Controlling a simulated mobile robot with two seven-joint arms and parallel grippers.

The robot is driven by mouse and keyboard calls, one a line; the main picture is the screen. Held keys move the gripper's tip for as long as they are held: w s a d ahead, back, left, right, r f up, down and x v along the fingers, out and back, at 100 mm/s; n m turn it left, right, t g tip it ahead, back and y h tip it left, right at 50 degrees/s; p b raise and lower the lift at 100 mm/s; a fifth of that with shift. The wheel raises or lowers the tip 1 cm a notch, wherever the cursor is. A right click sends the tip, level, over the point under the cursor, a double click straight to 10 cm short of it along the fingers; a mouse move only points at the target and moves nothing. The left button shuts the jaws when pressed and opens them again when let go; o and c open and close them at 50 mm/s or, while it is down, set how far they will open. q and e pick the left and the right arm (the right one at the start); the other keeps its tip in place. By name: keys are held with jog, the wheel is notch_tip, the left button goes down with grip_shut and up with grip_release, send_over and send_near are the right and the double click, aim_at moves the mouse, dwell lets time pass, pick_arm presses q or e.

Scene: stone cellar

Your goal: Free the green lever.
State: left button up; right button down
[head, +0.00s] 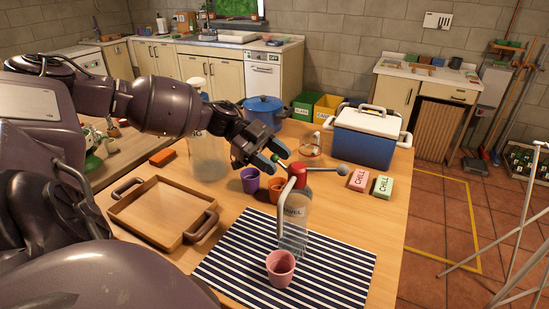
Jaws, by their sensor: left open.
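A clear bottle (293,232) with a partly readable label stands on the striped mat (225,262). It has a red head (297,170) and a pale spout tube bending down its left side. A grey arm with a round knob (342,171) sticks out to the right of the head. A small green knob (275,158), which looks like the green lever's end, shows left of the head. My left gripper (270,156) is open, its teal fingertips at the green knob; I cannot tell if they touch it. The lever's shaft is mostly hidden. My right gripper is not in view.
A pink cup (281,266) stands before the bottle; purple (250,180) and orange (277,188) cups stand behind it. A wooden tray (160,208) is at left. A blue cooler (364,148) and two "CHILL" blocks (359,180) are at back right.

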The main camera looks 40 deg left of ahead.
aim_at(288, 170)
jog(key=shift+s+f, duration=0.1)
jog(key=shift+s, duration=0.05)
